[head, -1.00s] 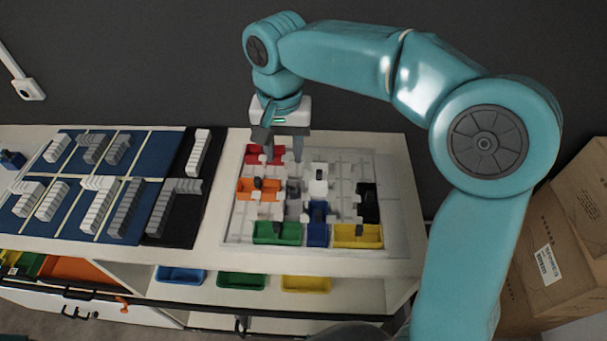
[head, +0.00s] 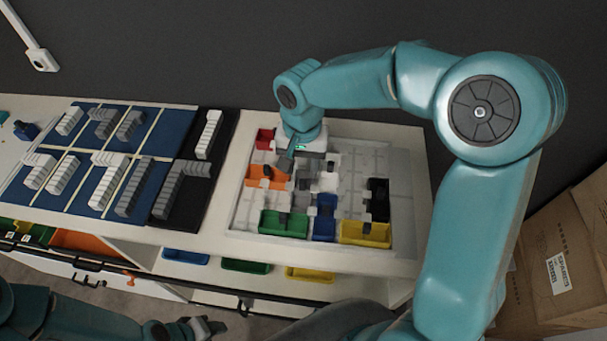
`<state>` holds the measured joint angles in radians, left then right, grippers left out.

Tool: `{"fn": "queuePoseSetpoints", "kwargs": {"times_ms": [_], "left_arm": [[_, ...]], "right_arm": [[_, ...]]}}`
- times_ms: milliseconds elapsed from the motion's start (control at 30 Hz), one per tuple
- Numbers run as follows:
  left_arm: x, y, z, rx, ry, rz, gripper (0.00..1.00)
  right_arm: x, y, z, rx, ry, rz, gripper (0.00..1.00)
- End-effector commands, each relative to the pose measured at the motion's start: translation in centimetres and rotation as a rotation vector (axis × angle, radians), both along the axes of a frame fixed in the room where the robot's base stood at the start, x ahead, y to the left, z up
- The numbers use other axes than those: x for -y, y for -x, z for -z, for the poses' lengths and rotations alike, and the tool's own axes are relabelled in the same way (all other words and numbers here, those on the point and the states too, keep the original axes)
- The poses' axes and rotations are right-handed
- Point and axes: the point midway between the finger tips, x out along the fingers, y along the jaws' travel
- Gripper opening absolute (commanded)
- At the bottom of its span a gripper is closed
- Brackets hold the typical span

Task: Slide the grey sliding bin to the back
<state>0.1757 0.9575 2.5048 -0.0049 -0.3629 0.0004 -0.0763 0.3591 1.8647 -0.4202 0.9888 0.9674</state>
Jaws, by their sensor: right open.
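The small grey sliding bin (head: 304,184) sits in the middle of the white sliding board (head: 400,235), just right of the orange bin (head: 266,178). My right gripper (head: 304,166) is open and points down over the back-middle of the board, low above the grey bin. Its fingers and body hide part of the bin and the slots behind it. I cannot tell whether a finger touches the bin. My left gripper (head: 205,327) is low at the bottom left, in front of the bench; its jaws are too small to judge.
On the board are red (head: 264,139), green (head: 284,224), blue (head: 324,218), yellow (head: 365,234) and black (head: 378,200) bins, and a white one (head: 329,181). A blue tray of grey blocks (head: 80,165) lies left. Cartons (head: 560,260) stand right.

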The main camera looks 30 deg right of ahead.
Motion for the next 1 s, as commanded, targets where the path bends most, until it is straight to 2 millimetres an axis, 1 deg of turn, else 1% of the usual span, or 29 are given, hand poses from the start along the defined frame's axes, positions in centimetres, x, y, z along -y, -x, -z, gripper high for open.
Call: {"fn": "queuePoseSetpoints", "kwargs": {"times_ms": [33, 100, 200, 300, 433, 633, 667, 700, 767, 800, 1000], "left_arm": [[0.0, 0.0, -0.2, 0.0, 0.0, 0.0, 0.43], [0.0, 0.0, -0.3, 0.0, 0.0, 0.0, 0.43], [0.0, 0.0, -0.4, 0.0, 0.0, 0.0, 0.43], [0.0, 0.0, -0.5, 0.0, 0.0, 0.0, 0.43], [0.0, 0.0, -0.5, 0.0, 0.0, 0.0, 0.43], [0.0, 0.0, -0.5, 0.0, 0.0, 0.0, 0.43], [0.0, 0.0, -0.5, 0.0, 0.0, 0.0, 0.43], [0.0, 0.0, -0.5, 0.0, 0.0, 0.0, 0.43], [0.0, 0.0, -0.5, 0.0, 0.0, 0.0, 0.43], [0.0, 0.0, -0.5, 0.0, 0.0, 0.0, 0.43], [0.0, 0.0, -0.5, 0.0, 0.0, 0.0, 0.43]], "right_arm": [[0.0, 0.1, 1.1, -0.006, 0.001, 0.001, 0.43], [0.1, 0.1, 2.4, -0.005, 0.001, 0.001, 0.43], [0.2, 0.0, 3.8, -0.003, 0.0, 0.001, 0.43], [0.3, -0.1, 4.7, -0.001, 0.0, 0.001, 0.43], [0.3, -0.2, 5.2, 0.0, 0.0, 0.002, 0.43], [0.4, -0.2, 5.2, 0.001, 0.001, 0.001, 0.43], [0.4, -0.2, 5.2, 0.001, 0.001, 0.001, 0.39], [0.3, -0.2, 5.2, 0.001, 0.001, 0.001, 0.26], [0.4, -0.2, 5.2, 0.001, 0.001, 0.001, 0.07], [0.4, -0.2, 5.2, 0.001, 0.001, 0.001, 0.0], [0.5, -0.4, 5.2, 0.001, 0.001, 0.002, 0.0]]}}
